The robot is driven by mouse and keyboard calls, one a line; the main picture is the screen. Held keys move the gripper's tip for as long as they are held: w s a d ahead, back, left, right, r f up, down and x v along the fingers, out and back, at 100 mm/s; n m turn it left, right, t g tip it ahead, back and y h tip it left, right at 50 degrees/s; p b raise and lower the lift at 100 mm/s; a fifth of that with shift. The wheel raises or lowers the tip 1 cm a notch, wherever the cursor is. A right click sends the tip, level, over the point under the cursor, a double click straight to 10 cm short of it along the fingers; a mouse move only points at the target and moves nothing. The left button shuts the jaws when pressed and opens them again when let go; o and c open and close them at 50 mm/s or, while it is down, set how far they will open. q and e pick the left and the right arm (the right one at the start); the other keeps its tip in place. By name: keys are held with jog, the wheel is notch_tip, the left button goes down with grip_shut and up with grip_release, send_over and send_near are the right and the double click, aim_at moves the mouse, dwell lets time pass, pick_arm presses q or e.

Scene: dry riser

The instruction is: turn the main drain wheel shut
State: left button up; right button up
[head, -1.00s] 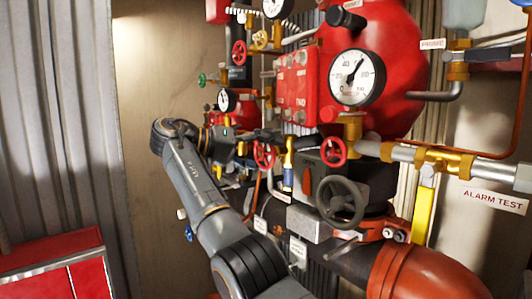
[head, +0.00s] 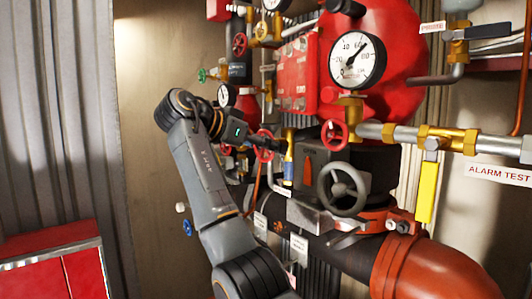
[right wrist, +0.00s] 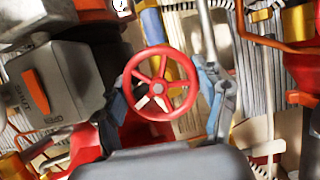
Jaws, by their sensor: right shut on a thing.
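A small red spoked handwheel (head: 263,146) on the pipework shows beyond my right arm, partly covered by it. In the right wrist view the red wheel (right wrist: 160,84) sits face-on between the two fingers of my right gripper (right wrist: 168,105). The gripper is shut on this wheel, with one finger at each side of its rim. In the head view the right gripper (head: 268,143) is small and dark, so finger contact is hard to see there. I cannot read a label that names this wheel. My left gripper is not in view.
Another red wheel (head: 334,135) and a larger grey handwheel (head: 342,188) stand to the right. A big gauge (head: 357,60) sits on the red vessel. A yellow lever (head: 427,190) hangs at the right. A red cabinet (head: 60,275) stands lower left.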

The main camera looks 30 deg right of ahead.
jog(key=shift+f+m+t+b, duration=0.25)
jog(key=shift+m+t+b, duration=0.3)
jog(key=shift+m, duration=0.25)
jog(key=o, duration=1.2)
jog(key=shift+r, duration=0.1)
jog(key=shift+a+r, duration=0.1)
jog(key=shift+r, duration=0.05)
jog(key=v, duration=1.1)
jog(key=shift+s+a+r, duration=0.1)
jog(key=shift+a+r, duration=0.05)
jog(key=shift+a, duration=0.2)
